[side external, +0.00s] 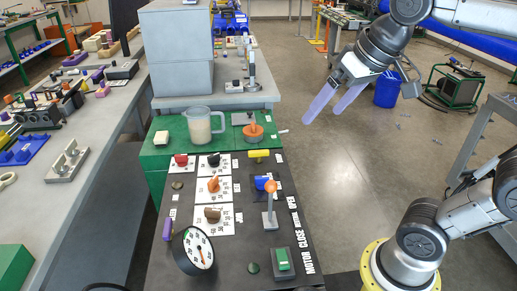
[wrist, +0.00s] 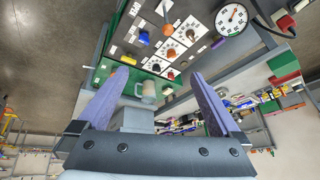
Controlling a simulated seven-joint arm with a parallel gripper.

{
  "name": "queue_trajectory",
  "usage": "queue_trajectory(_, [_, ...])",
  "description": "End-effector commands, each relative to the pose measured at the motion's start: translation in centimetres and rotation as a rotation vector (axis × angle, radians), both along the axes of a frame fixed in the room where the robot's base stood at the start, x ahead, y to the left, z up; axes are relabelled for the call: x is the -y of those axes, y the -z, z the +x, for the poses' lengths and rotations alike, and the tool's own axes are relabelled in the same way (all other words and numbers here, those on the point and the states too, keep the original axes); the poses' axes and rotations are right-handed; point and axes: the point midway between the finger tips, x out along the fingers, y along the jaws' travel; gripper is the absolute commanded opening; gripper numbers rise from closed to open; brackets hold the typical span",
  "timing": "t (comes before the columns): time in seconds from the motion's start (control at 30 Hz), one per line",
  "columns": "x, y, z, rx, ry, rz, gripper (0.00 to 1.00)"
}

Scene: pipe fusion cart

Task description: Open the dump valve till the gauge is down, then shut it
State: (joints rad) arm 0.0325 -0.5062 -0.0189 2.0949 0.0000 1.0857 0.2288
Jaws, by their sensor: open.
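The round white-faced gauge (side external: 198,248) stands at the near left of the dark control panel (side external: 240,235). It also shows in the wrist view (wrist: 232,19); its reading is too small to tell. The panel carries a red knob (side external: 181,160), a black knob (side external: 214,159), an orange knob (side external: 214,184), a brown knob (side external: 212,214), a yellow handle (side external: 258,154) and an orange-balled lever (side external: 270,190). I cannot tell which is the dump valve. My gripper (side external: 322,116) is open and empty, high to the right of the panel, touching nothing. Its fingers show in the wrist view (wrist: 158,75).
A clear jug (side external: 199,126) and an orange-topped part (side external: 253,131) stand on the green surface behind the panel. Grey boxes (side external: 178,50) rise beyond. A green switch (side external: 283,260) is at the panel's near right. Open floor lies right of the cart.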

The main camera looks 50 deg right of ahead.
Motion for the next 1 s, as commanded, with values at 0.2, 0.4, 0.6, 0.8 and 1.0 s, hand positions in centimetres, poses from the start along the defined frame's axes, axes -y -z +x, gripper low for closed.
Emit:
queue_trajectory(0.2, [1.9,-2.8,8.1,-0.066,0.13,0.042,1.0])
queue_trajectory(0.4, [4.6,-2.6,15.5,-0.133,0.242,0.073,1.0])
queue_trajectory(0.6, [7.9,0.6,22.4,-0.209,0.34,0.097,1.0])
queue_trajectory(0.8, [11.9,6.4,28.0,-0.296,0.425,0.117,1.0])
queue_trajectory(1.0, [15.6,13.7,31.1,-0.382,0.478,0.13,1.0])
